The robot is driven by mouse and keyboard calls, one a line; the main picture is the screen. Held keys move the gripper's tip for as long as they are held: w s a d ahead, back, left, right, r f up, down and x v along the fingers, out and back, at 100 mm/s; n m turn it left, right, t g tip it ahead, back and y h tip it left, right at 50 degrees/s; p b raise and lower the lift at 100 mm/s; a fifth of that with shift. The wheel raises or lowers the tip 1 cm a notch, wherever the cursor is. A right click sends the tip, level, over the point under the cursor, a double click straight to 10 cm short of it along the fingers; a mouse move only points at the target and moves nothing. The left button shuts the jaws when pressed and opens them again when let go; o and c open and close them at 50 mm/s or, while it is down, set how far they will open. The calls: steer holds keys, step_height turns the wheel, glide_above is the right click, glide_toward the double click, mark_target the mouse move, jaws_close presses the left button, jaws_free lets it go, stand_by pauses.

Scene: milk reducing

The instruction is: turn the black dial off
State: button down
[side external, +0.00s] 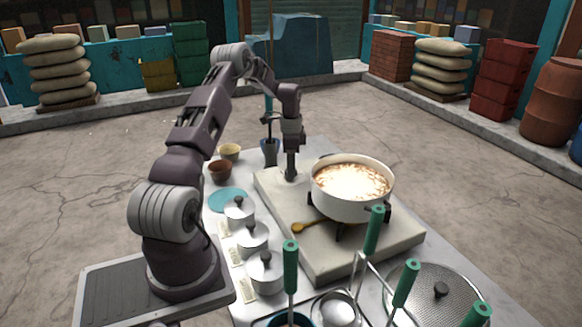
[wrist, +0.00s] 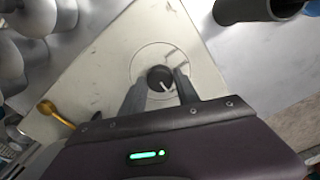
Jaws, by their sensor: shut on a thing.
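The black dial (wrist: 160,78) is a round knob with a white pointer line, set in a thin ring on the pale stove slab (wrist: 105,75). In the wrist view my gripper (wrist: 160,84) has one finger on each side of the dial and is shut on it. In the side external view my gripper (side external: 290,174) points straight down at the slab's far left part, and the dial is hidden behind the fingers there. A white pot (side external: 350,205) of pale, frothy liquid stands on a black burner stand on the same slab, to the right of my gripper.
Lidded silver pots (side external: 252,240) line the left side. A dark container (side external: 270,150) with a tool stands behind my gripper. Green-handled tools (side external: 372,230) rise at the front, beside a mesh lid (side external: 435,305).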

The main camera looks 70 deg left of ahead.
steer(key=c, duration=0.9)
jaws_free()
